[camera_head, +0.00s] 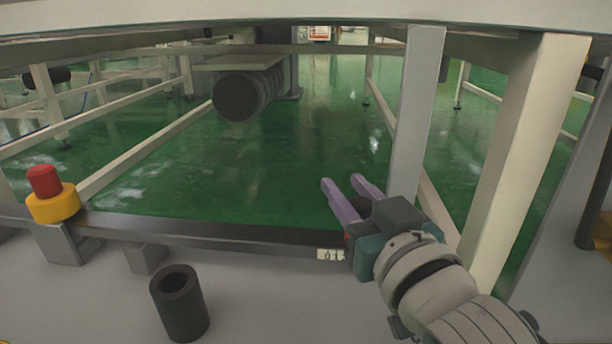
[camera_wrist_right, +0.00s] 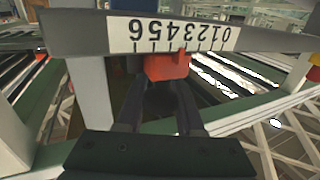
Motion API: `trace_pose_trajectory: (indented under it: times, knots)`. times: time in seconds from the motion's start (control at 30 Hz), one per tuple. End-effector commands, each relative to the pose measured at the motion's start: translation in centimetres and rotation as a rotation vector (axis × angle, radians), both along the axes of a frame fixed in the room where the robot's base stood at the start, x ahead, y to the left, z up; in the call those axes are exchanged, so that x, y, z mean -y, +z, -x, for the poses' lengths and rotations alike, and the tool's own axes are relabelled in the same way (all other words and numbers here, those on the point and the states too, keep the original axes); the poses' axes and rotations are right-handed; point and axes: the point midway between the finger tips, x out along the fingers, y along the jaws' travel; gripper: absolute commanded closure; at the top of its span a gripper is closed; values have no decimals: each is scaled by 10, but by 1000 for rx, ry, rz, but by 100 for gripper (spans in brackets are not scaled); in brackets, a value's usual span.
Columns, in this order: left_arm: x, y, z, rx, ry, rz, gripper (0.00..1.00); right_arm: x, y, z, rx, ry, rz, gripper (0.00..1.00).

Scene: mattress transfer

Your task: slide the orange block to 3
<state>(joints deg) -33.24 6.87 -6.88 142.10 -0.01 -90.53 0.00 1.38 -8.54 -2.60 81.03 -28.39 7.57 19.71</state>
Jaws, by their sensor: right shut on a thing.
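The orange block (camera_wrist_right: 167,67) sits under a white number scale (camera_wrist_right: 185,35) on a grey rail in the right wrist view. The scale runs 0 to 6 and appears upside down, with 6 at the left and 0 at the right. The block's thin pointer stands around the 3 to 4 marks; I cannot tell the exact reading. My right gripper (camera_wrist_right: 166,82) is shut on the block, a dark finger at each side. In the head view my right gripper (camera_head: 341,181) is beside the scale, and the block is mostly hidden there. My left gripper is not in view.
A red button on a yellow base (camera_head: 54,195) stands at the left of the dark rail (camera_head: 200,228). A dark hollow cylinder (camera_head: 180,303) stands in front. A pale upright post (camera_head: 415,115) is close to my right gripper. Green floor (camera_head: 290,160) lies open beyond the rail.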

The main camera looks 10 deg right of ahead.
Motion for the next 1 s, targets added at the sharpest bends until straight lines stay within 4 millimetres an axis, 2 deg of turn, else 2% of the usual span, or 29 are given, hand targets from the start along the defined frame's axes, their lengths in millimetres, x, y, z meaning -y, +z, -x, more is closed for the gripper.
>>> trace_pose_trajectory:
  times: [0.23, 0.4, 0.6, 0.63, 0.87, 1.0]
  knots:
    - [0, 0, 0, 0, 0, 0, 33, 0, 0, 0, -1, 0, 0, 100]
    - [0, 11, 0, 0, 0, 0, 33, 2, 2, 1, -2, -1, 0, 100]
    - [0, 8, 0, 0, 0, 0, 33, 2, 0, 1, 0, 0, 0, 100]
    - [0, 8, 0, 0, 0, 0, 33, 2, 0, 1, 0, 0, 0, 62]
    - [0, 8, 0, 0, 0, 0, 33, 2, 0, 1, 0, 0, 0, 36]
    - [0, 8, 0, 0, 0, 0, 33, 2, 0, 1, 0, 0, 0, 33]
